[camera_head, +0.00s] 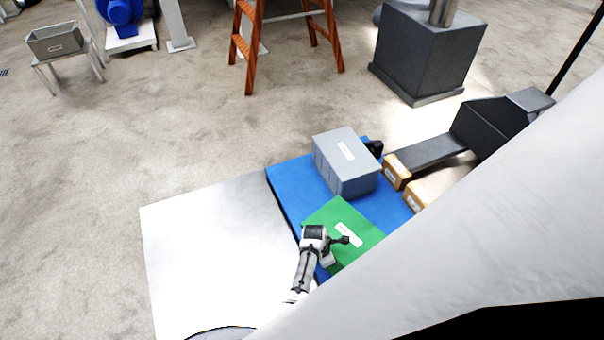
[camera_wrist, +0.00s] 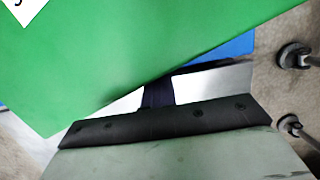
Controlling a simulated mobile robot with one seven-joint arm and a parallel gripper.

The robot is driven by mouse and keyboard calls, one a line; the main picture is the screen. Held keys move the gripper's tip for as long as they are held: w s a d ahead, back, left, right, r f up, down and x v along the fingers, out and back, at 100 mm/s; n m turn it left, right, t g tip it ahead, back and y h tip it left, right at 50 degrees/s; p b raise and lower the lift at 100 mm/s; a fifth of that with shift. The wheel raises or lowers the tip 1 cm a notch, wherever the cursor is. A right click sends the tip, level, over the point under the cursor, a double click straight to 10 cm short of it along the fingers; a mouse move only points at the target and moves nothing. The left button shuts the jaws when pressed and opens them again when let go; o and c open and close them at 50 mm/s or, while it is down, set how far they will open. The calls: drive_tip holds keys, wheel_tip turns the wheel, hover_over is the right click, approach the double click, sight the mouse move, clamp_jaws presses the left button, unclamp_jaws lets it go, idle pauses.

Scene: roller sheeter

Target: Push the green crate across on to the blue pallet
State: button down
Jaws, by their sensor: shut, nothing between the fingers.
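The green crate (camera_head: 368,238) shows in the head view at the near part of the blue pallet (camera_head: 287,183), behind and right of my arm. Blue shows on its left, far and near sides; its right part is hidden by a large pale surface. In the wrist view the green crate (camera_wrist: 110,55) fills the upper left, and a strip of the blue pallet (camera_wrist: 238,46) shows beyond it. My gripper (camera_wrist: 158,95) is shut and empty, close by the crate's edge. I cannot tell whether it touches. In the head view my gripper (camera_head: 328,261) is at the crate's near left side.
A grey crate (camera_head: 345,165) stands on the pallet's far part. Cardboard boxes (camera_head: 397,172) lie right of it, near a dark machine (camera_head: 480,130). A bare white sheet (camera_head: 205,255) lies left of the pallet.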

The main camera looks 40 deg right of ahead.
drive_tip(key=shift+s+d+r+b, duration=0.1)
drive_tip(key=shift+s+d+b, duration=0.35)
drive_tip(key=shift+d, duration=1.3)
drive_tip(key=shift+s+d+r+b, duration=0.1)
drive_tip(key=shift+d+b, duration=0.65)
drive_tip(key=shift+d, duration=0.95)
drive_tip(key=shift+s+d+r+b, duration=0.1)
drive_tip(key=shift+s+d+b, duration=0.35)
drive_tip(key=shift+d, duration=1.3)
drive_tip(key=shift+w, duration=0.2)
